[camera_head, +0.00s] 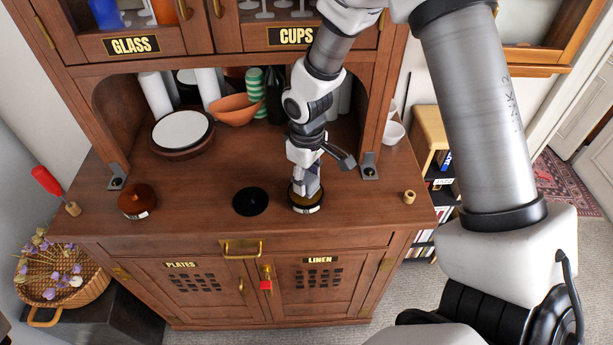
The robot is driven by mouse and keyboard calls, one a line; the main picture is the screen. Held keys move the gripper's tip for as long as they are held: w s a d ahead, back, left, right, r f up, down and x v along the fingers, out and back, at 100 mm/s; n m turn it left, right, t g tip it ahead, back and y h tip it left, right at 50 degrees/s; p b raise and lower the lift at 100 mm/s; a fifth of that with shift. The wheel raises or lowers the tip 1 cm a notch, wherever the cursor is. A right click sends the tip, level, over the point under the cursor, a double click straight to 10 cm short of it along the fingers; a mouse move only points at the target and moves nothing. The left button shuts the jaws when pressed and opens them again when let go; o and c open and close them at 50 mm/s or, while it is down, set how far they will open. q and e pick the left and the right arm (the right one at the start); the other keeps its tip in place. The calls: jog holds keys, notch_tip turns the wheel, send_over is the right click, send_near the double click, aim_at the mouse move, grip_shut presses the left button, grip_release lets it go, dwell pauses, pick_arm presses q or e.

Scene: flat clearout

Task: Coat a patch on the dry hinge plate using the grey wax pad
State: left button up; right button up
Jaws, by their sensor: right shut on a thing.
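My right gripper (306,183) points down at a low round dark tin (305,207) with a pale label on the cabinet's counter. It is shut on what looks like the grey wax pad, which is mostly hidden between the fingers and the tin's rim. I cannot tell whether the pad touches what is inside. One grey hinge plate (369,172) is at the foot of the right post, right of the gripper. Another hinge plate (117,182) is at the foot of the left post. I cannot tell which is dry. My left gripper is not in view.
A black disc (250,201) lies left of the tin, and a brown lidded pot (137,201) farther left. A cork-like piece (409,197) is near the right edge. Plates (183,131) and an orange bowl (235,109) stand in the alcove. The counter's front is mostly clear.

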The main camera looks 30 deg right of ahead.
aim_at(306, 177)
jog(key=shift+s+r, duration=0.1)
jog(key=shift+s, duration=0.05)
jog(key=shift+w+a, duration=0.1)
jog(key=shift+w, duration=0.2)
jog(key=shift+s, duration=0.15)
jog(key=shift+f+b, duration=0.3)
jog(key=shift+f, duration=0.3)
dwell(1.3)
notch_tip(306, 177, up, 7)
jog(key=p, duration=0.7)
dwell(0.5)
